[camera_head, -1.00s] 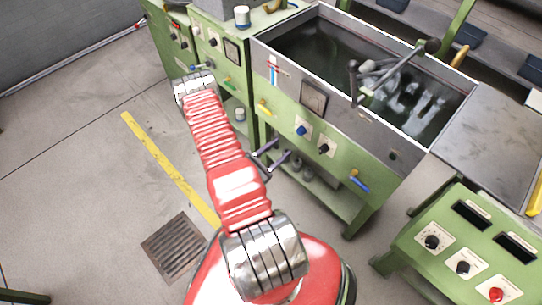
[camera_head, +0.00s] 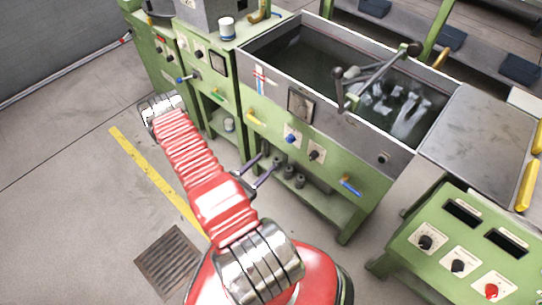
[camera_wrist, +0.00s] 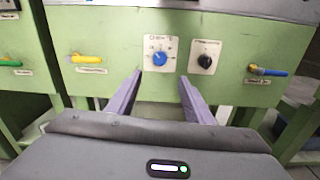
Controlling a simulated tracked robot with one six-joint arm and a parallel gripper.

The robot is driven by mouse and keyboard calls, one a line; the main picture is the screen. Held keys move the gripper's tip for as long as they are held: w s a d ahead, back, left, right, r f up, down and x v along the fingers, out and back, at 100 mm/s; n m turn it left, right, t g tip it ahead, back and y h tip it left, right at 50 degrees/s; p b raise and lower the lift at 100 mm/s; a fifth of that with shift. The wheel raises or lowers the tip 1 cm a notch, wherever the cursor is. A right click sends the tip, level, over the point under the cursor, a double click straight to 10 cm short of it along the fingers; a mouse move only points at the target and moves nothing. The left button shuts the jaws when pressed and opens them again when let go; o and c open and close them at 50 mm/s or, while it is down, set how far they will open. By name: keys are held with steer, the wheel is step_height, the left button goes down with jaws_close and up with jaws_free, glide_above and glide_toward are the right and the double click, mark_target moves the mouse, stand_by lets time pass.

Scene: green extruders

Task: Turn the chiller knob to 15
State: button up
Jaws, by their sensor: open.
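The chiller knob (camera_wrist: 160,58) is a blue dial on a white plate on the green front panel of the water tank. It shows near the middle of the wrist view, and its label is too small to read surely. In the head view the blue knob (camera_head: 291,139) is on the tank's front. My gripper (camera_wrist: 161,76) is open, with two purple fingers spread to either side below the knob's plate, apart from it and empty. In the head view the fingers (camera_head: 263,170) stand in front of the tank's lower shelf.
A black knob (camera_wrist: 205,61) on a white plate is just right of the blue one. A yellow lever (camera_wrist: 88,59) is to the left and a blue-and-yellow lever (camera_wrist: 267,71) to the right. A control desk (camera_head: 465,245) stands at the right of the head view.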

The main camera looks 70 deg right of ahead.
mark_target(289, 141)
steer(key=shift+s+a+n+t, duration=0.2)
steer(key=shift+n+t, duration=0.1)
steer(key=shift+n, duration=0.5)
steer(key=shift+d, duration=0.2)
steer(key=shift+x, duration=6.75)
steer(key=shift+r, duration=0.2)
steer(key=shift+c, duration=0.5)
steer(key=c, duration=0.9)
